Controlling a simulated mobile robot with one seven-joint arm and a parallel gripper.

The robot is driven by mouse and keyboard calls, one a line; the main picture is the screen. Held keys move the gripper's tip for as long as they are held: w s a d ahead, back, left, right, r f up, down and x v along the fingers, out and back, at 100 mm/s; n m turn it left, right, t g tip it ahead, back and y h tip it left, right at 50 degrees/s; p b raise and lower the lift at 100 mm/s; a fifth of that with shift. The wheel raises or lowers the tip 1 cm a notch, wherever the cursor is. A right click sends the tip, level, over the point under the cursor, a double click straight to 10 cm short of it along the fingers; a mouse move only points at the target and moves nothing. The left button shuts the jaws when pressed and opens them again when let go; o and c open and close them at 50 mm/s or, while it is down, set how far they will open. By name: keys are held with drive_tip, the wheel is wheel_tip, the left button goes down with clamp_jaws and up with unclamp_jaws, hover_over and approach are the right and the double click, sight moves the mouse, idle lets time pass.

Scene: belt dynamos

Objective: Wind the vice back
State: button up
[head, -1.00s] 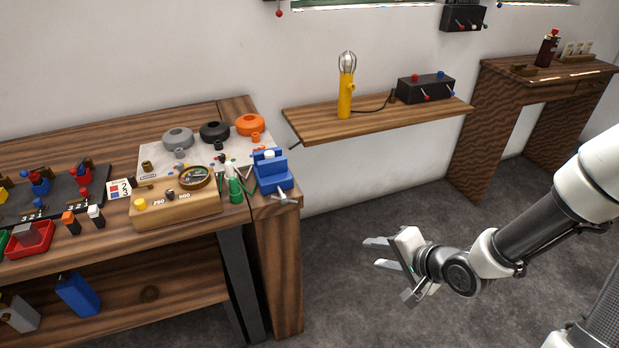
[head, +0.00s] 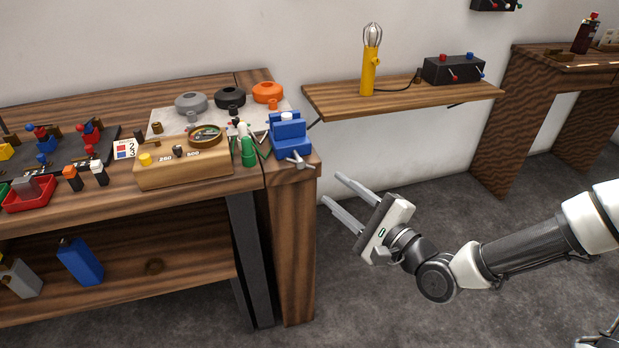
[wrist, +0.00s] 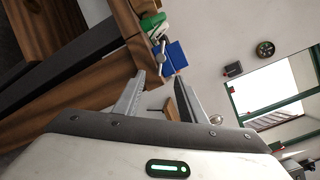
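The blue vice (head: 288,135) is fixed at the right front corner of the workbench. A white cylinder shows in its top, and its grey crossed handle (head: 298,161) is at the front. My gripper (head: 338,193) is in the air to the right of the bench and lower than the vice. Its two grey fingers are spread apart with nothing between them and point left, towards the bench corner. The wrist view shows the vice (wrist: 176,56) with its handle (wrist: 159,52) beyond the open fingers, apart from them.
The bench (head: 292,220) carries a green bottle (head: 249,151), a wooden block with knobs (head: 184,167), grey, black and orange round parts and a red tray (head: 28,195). A wall shelf (head: 400,94) with a yellow lamp (head: 370,72) is behind my gripper. The floor below is clear.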

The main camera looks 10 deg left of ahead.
sight(306, 166)
drive_tip(key=b+x, duration=0.2)
drive_tip(key=x, duration=0.8)
drive_tip(key=shift+w+a, duration=0.2)
drive_tip(key=shift+w, duration=0.05)
drive_tip(key=shift+r, duration=0.1)
clamp_jaws()
